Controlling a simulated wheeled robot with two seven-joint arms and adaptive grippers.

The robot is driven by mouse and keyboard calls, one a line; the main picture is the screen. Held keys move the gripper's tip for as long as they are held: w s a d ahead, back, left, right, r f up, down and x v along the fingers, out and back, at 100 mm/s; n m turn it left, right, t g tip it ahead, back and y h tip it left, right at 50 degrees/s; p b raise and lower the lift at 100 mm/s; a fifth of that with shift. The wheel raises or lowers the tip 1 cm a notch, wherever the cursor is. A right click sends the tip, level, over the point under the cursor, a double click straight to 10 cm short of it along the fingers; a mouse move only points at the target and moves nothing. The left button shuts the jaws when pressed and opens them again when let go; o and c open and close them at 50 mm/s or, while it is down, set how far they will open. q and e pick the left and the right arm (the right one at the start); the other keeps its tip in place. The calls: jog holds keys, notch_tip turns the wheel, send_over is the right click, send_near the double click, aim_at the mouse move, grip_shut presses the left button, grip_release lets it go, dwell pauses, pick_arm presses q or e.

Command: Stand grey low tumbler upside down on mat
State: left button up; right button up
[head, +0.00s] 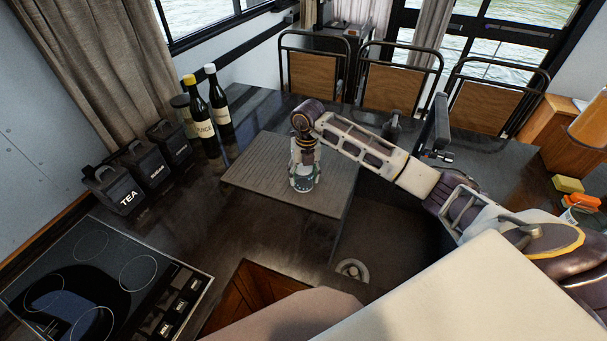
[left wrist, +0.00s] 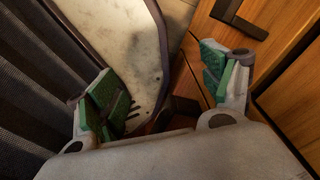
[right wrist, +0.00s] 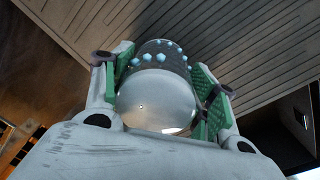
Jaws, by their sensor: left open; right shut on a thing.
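My right gripper (head: 304,168) points down over the grey-brown ribbed mat (head: 250,177), near its right part. It is shut on the grey low tumbler (right wrist: 157,95), which has a dark band with pale blue dots. In the right wrist view its smooth, pale round end faces my palm and the dotted band is toward the mat (right wrist: 230,35). In the head view the tumbler (head: 302,185) is low at the mat, partly hidden by the fingers. I cannot tell whether it touches. My left gripper (left wrist: 165,92) is open and empty, outside the head view.
Two bottles (head: 206,105) and a jar stand behind the mat's left. Black canisters (head: 145,165) line the left wall. A cooktop (head: 95,275) is at the front left. A sink (head: 375,245) lies right of the mat. The mat's left part is bare.

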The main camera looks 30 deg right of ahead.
jog(key=shift+f, duration=0.1)
jog(key=o, duration=1.2)
jog(key=shift+r, duration=0.2)
jog(key=shift+d+r+p, duration=0.2)
jog(key=shift+r+p, duration=2)
jog(key=shift+r, duration=1.45)
notch_tip(320, 180, up, 3)
jog(key=shift+d+f+p, duration=0.1)
jog(key=shift+p, duration=0.35)
jog(key=shift+r, duration=0.85)
jog(key=shift+s, duration=0.15)
